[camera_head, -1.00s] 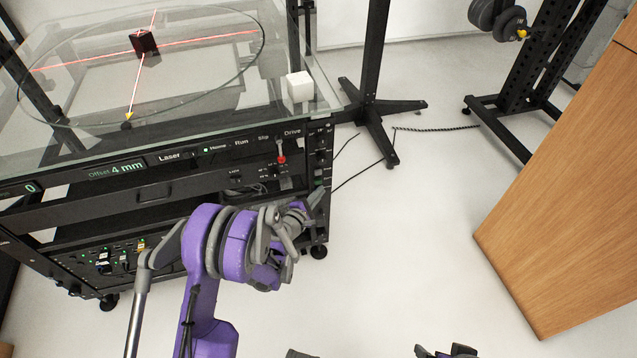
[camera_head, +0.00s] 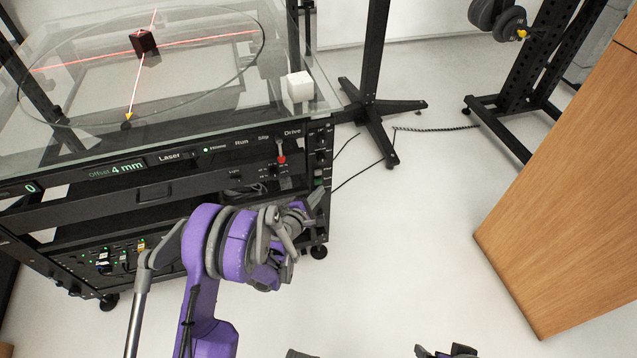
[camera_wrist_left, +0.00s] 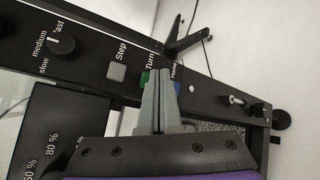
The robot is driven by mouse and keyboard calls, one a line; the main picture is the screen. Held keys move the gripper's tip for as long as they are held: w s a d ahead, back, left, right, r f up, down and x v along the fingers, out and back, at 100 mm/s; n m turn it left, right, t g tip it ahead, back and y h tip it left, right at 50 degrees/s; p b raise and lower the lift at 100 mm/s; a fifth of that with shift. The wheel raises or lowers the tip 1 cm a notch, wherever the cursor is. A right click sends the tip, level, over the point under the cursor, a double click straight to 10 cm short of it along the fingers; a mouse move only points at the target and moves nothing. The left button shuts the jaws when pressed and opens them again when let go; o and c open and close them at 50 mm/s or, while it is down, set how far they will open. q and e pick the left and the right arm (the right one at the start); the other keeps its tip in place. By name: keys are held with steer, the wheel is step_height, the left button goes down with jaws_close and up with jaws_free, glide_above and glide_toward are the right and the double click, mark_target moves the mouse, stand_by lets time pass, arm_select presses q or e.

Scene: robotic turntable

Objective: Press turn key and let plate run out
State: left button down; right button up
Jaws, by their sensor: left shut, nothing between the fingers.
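The plate is a round glass disc (camera_head: 62,112) on the rig at the upper left in the head view. A dark cube (camera_head: 144,43) stands where red laser lines cross over it. In the left wrist view, the green key (camera_wrist_left: 145,80) beside the label Turn is partly hidden by my left gripper (camera_wrist_left: 160,76). Its fingers are shut, empty, over the key row; I cannot tell whether they touch a key. In the head view my left gripper (camera_head: 314,197) is at the rig's right front corner. Dark parts of what seems my right gripper (camera_head: 448,352) show at the bottom edge.
A grey Step key (camera_wrist_left: 117,71), a blue key (camera_wrist_left: 177,87) and a speed knob (camera_wrist_left: 62,45) share the panel. A white cube (camera_head: 300,88) sits on the glass top's right corner.

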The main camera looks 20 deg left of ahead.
stand_by(0.4)
arm_select(q)
steer(key=shift+w+a, duration=0.25)
steer(key=shift+w, duration=0.1)
